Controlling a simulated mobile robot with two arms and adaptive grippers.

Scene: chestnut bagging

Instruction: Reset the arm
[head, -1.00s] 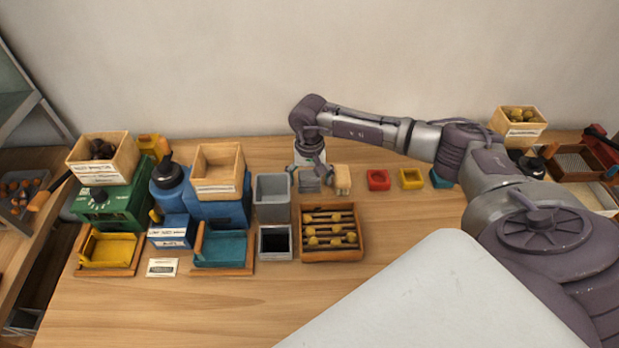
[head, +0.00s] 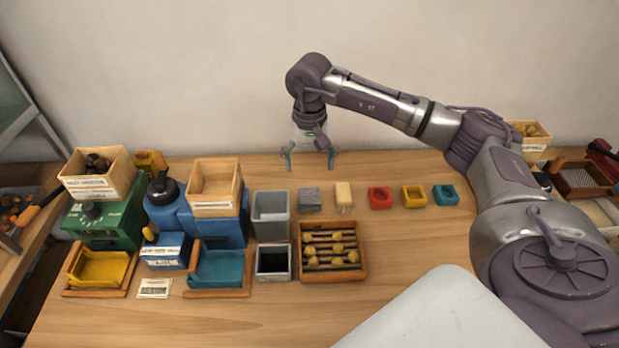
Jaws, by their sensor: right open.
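My right gripper (head: 308,162) hangs pointing down above the back of the wooden table (head: 400,290). Its two fingers are spread apart with nothing between them. It is behind and above a small grey block (head: 310,200) and a cream block (head: 343,196), apart from both. My right arm reaches in from the right and bends down at the wrist. My left gripper is not in this view.
Green (head: 122,222) and blue (head: 205,224) machines are at left.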

